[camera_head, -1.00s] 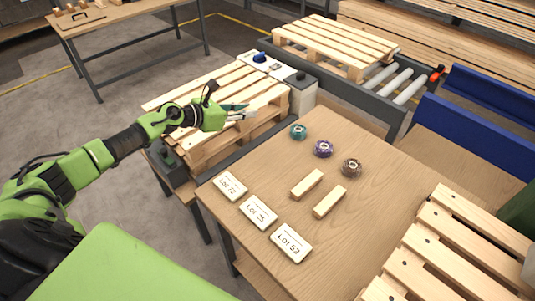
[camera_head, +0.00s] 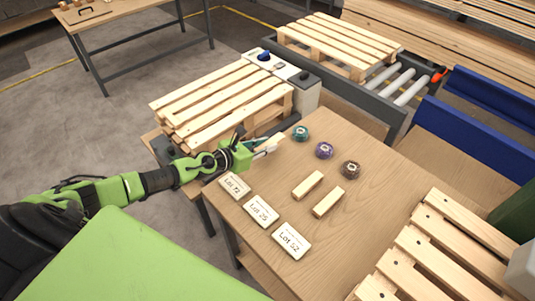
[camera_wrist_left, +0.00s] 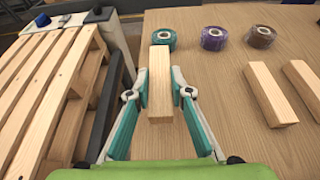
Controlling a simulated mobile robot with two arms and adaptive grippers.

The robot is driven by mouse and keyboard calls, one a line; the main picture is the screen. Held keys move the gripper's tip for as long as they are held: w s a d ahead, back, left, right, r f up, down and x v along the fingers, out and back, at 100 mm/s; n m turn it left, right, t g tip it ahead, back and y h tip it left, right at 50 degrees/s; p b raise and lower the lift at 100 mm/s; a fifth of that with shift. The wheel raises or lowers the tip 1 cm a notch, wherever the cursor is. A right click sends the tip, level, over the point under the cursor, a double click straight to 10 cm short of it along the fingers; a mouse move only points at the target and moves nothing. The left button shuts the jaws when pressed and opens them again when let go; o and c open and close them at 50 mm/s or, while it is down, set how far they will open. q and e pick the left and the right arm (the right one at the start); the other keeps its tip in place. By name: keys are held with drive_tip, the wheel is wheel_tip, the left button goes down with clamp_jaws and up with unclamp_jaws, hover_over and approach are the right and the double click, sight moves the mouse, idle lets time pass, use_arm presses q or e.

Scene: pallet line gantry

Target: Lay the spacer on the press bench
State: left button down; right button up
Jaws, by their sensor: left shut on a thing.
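My left gripper (camera_head: 262,149) is shut on a pale wooden spacer (camera_head: 273,142), near the far left edge of the wooden bench (camera_head: 373,218). In the left wrist view the fingers (camera_wrist_left: 159,98) flank the near part of the spacer (camera_wrist_left: 160,72), which points away over the bench top (camera_wrist_left: 222,100). Whether the spacer touches the bench is unclear. Two similar blocks lie apart on the bench, one nearer the middle (camera_head: 308,185) and one to its right (camera_head: 328,202). My right gripper is not in view.
Teal (camera_head: 301,133), purple (camera_head: 324,150) and brown (camera_head: 350,169) tape rolls stand in a row on the bench. Lot cards (camera_head: 262,213) line its near left edge. One pallet (camera_head: 220,100) lies left of the bench, another (camera_head: 440,245) at right. Bare wood shows between blocks and right pallet.

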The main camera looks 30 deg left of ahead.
sight(267, 160)
use_arm(q)
drive_tip(key=shift+s+d+f, duration=0.15)
drive_tip(key=shift+d+f, duration=0.2)
drive_tip(key=shift+f, duration=0.1)
wheel_tip(267, 160, down, 2)
drive_tip(key=shift+s+d+f+b, duration=0.1)
drive_tip(key=shift+f+b, duration=0.15)
drive_tip(key=shift+b, duration=0.9)
drive_tip(key=shift+f+b, duration=0.35)
drive_tip(key=shift+f, duration=0.1)
drive_tip(key=shift+r, duration=0.1)
drive_tip(key=shift+f, duration=0.2)
drive_tip(key=c, duration=1.8)
unclamp_jaws()
